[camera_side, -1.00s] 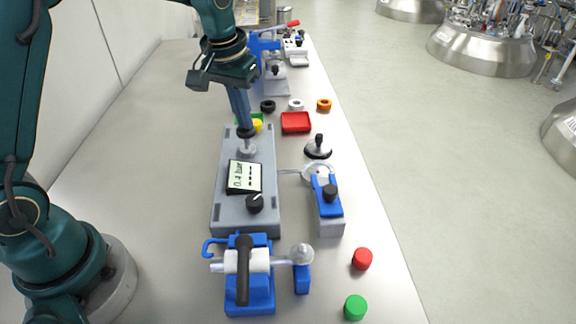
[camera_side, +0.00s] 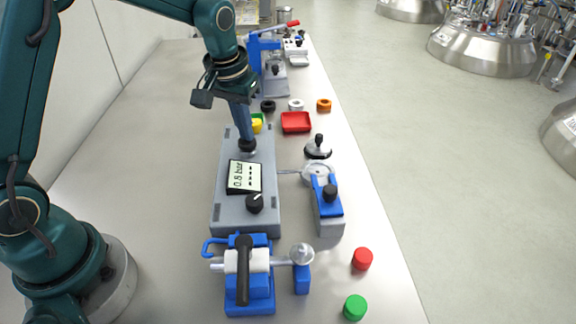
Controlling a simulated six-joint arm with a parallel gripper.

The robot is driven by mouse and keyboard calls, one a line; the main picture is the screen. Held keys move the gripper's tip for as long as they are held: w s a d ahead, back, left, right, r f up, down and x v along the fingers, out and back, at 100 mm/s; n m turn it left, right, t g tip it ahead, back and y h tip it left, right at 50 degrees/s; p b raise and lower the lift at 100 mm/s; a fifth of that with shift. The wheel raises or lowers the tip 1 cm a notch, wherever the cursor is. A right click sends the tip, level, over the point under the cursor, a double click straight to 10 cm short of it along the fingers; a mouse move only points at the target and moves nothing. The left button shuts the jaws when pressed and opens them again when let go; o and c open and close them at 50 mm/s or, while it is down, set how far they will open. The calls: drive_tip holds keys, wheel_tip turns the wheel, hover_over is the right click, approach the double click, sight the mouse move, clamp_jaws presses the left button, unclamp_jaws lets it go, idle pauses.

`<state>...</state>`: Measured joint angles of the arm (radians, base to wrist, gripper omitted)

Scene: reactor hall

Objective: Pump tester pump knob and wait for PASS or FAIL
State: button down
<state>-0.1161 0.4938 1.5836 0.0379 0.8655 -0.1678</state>
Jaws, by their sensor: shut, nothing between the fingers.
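The tester (camera_side: 230,210) is a grey box on the table, with a tilted display (camera_side: 244,177) that reads about 0.8 bar above several dashes. A black selector knob (camera_side: 255,203) sits on its near part. The black pump knob (camera_side: 247,145) is at the far end of the tester, with a little of its metal base showing below. My gripper (camera_side: 246,136) is shut, points down, and its fingertips are at the top of the pump knob. Its fingers hold nothing. Neither PASS nor FAIL is legible on the display.
A blue clamp stand (camera_side: 328,208) holds a round metal part beside the tester on the right. A blue fixture (camera_side: 250,290) stands in front. A red tray (camera_side: 296,122), coloured rings, and red (camera_side: 362,258) and green (camera_side: 355,307) caps lie around. The table left of the tester is clear.

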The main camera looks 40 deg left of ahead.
drive_tip(key=shift+w+v, duration=0.2)
drive_tip(key=shift+v, duration=0.85)
drive_tip(key=shift+w+v, duration=0.25)
drive_tip(key=shift+v, duration=0.85)
drive_tip(key=shift+a+f, duration=0.1)
drive_tip(key=shift+f, duration=0.6)
drive_tip(key=shift+s+x, duration=0.15)
drive_tip(key=shift+x, duration=0.55)
drive_tip(key=shift+s+x, duration=0.15)
drive_tip(key=shift+x, duration=0.5)
drive_tip(key=shift+w+v, duration=0.2)
drive_tip(key=shift+v, duration=0.85)
drive_tip(key=shift+w+v, duration=0.25)
drive_tip(key=shift+v, duration=0.75)
